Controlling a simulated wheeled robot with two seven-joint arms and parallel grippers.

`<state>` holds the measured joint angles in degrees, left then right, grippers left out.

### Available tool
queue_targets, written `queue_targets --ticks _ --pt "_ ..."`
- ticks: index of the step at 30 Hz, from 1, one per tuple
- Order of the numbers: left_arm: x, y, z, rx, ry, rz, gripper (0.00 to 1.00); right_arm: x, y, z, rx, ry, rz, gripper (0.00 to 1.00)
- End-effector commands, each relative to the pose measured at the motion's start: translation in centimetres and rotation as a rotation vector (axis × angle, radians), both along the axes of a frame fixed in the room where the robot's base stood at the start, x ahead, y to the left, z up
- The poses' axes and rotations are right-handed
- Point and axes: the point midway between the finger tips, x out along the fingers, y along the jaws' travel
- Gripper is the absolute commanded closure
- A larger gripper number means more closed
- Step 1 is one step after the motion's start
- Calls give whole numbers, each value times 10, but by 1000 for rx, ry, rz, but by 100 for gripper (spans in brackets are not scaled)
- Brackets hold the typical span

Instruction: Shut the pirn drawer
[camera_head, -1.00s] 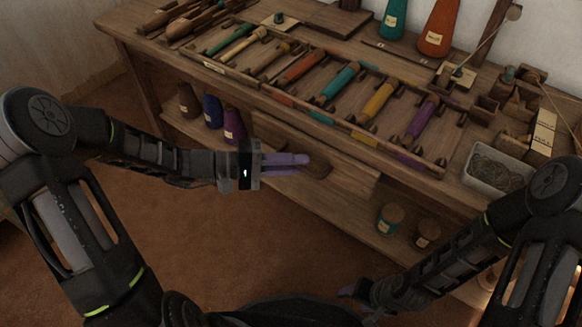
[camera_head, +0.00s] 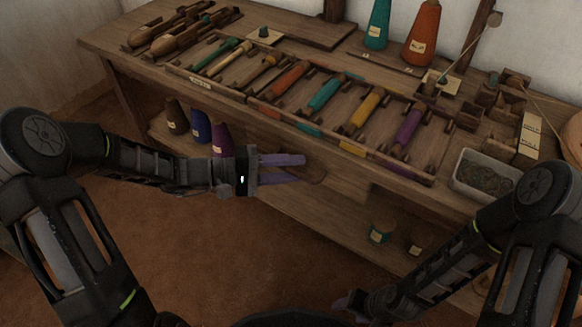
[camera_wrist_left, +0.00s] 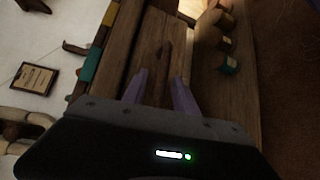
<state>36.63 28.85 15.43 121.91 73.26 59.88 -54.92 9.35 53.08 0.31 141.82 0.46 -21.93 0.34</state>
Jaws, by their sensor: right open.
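The pirn drawer (camera_head: 346,186) is a plain wooden front below the bench top in the head view; how far it stands out is hard to tell. Its rounded wooden knob (camera_head: 315,172) is partly hidden by my left fingertips. My left gripper (camera_head: 304,168) is open, its two purple fingers spread just in front of the drawer by the knob. In the left wrist view, my left gripper (camera_wrist_left: 159,80) has its fingers apart, with brown wood and a dark mark between them. My right gripper (camera_head: 347,302) is open and empty, low at the bottom, away from the bench.
The bench top holds a rack of coloured pirns (camera_head: 325,94), a grey tray (camera_head: 486,176) and cones at the back. Dark, blue and purple cones (camera_head: 222,138) stand on the lower shelf at left. A teal-labelled spool (camera_head: 382,231) stands at right. The floor in front is clear.

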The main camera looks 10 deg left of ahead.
Motion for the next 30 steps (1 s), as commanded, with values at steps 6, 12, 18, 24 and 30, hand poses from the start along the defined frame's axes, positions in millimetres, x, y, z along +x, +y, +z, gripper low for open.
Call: queue_targets --ticks 6,12,18,24,30 --pt "-1 3 1 0 0 0 66 0 0 1 0 0 0 41" --pt "-9 24 6 2 -1 3 66 -1 0 10 1 4 1 41" --pt "-22 54 10 1 0 3 66 -3 0 20 1 8 4 41" --pt "-29 70 12 0 0 0 66 -4 0 23 2 11 5 41" --pt "-30 71 11 0 0 -1 66 -4 -1 23 2 11 5 41"
